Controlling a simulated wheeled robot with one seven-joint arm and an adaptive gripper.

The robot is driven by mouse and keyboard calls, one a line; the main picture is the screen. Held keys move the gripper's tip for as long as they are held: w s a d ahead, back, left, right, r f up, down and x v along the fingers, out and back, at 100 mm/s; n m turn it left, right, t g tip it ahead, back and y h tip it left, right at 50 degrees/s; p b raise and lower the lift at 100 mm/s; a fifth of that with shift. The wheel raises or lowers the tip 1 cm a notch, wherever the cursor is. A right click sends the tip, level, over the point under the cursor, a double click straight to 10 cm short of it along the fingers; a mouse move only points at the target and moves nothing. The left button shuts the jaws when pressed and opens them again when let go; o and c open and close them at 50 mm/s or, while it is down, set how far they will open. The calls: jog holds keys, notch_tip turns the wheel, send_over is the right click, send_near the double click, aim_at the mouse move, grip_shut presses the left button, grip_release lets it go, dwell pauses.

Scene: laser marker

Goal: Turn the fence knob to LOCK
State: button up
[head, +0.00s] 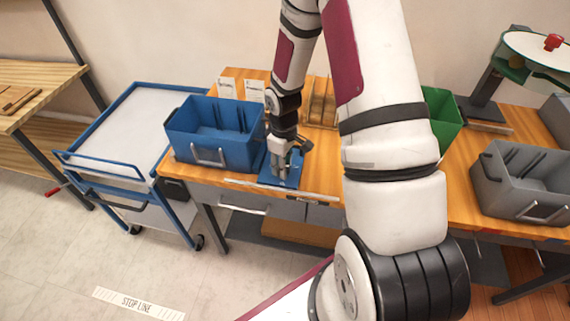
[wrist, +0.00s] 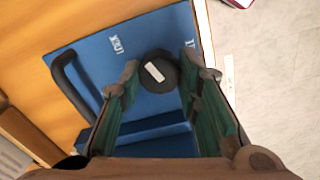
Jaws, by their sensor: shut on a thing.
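The fence knob (wrist: 158,84) is a round black knob with a white bar on top, on a blue plate (wrist: 95,85). The bar slants from upper left to lower right in the wrist view. A white label (wrist: 115,45) left of the knob is small and hard to read; a second at the right is partly hidden by a finger. My gripper (wrist: 160,72) has its green-padded fingers on either side of the knob, shut on it. In the head view my gripper (head: 283,168) points down at the blue plate (head: 270,182); the knob is not clear there.
A black handle (wrist: 68,85) rises from the plate's left side. A blue bin (head: 212,150) stands close left of my gripper. A green bin (head: 440,115) and a grey bin (head: 520,185) are further right. The table's front edge is close to the plate.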

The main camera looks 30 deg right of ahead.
jog(key=shift+n, duration=0.9)
jog(key=o, duration=1.1)
jog(key=shift+o, duration=0.2)
notch_tip(320, 180, up, 12)
